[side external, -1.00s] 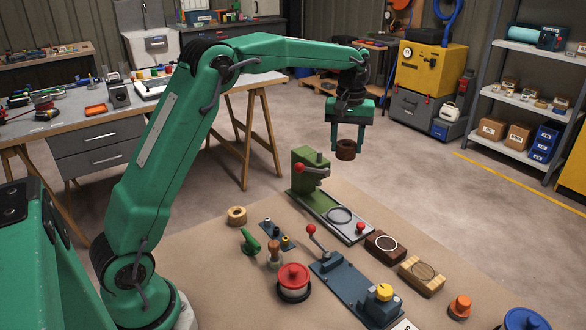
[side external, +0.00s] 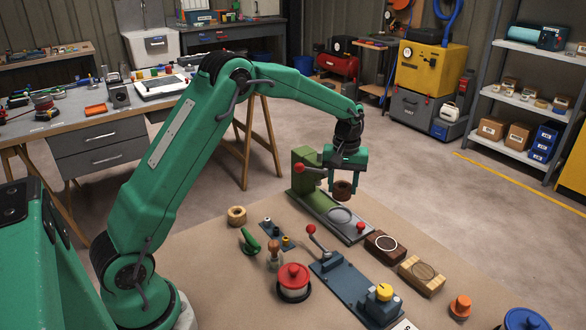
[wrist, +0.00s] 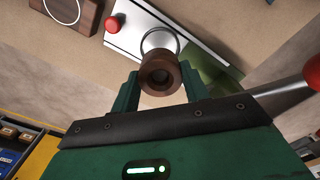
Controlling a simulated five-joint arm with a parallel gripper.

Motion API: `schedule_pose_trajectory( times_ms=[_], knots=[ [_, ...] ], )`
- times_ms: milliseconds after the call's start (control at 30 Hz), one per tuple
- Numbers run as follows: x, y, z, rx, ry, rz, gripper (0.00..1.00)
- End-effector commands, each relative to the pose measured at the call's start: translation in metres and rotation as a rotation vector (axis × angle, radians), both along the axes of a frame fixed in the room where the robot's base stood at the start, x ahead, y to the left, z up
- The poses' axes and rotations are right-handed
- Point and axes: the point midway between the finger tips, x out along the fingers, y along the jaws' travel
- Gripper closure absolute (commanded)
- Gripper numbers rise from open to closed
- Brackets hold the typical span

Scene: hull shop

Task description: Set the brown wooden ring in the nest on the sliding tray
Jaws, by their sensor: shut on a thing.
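My gripper (side external: 343,184) is shut on the brown wooden ring (side external: 343,188), which hangs between its two green fingers. The ring also shows in the wrist view (wrist: 160,74), its hole facing the camera. The sliding tray (side external: 349,229) is a pale metal plate in front of a green press. Its nest (side external: 340,216) is a dark round outline on the tray, just below the held ring in the side view. In the wrist view the ring covers part of the nest (wrist: 160,32). The ring is above the tray, apart from it.
The green press (side external: 304,172) with a red-knobbed lever (side external: 300,168) stands close beside my gripper. A red knob (side external: 360,227) is on the tray's front end. A dark block with a white ring (side external: 385,247) and a light wooden block (side external: 422,275) lie nearby. A blue-grey lever fixture (side external: 345,285) stands in front.

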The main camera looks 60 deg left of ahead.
Motion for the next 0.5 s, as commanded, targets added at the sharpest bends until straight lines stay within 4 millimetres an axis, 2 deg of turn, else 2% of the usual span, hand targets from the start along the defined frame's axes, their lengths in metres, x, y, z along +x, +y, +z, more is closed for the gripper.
schedule_pose_trajectory(
  times_ms=[267, 500],
  knots=[
    [0.0, 0.0, -0.005, 0.0, 0.001, 0.0, 0.78],
    [0.0, 0.0, -0.02, 0.0, 0.003, 0.0, 0.78]
  ],
)
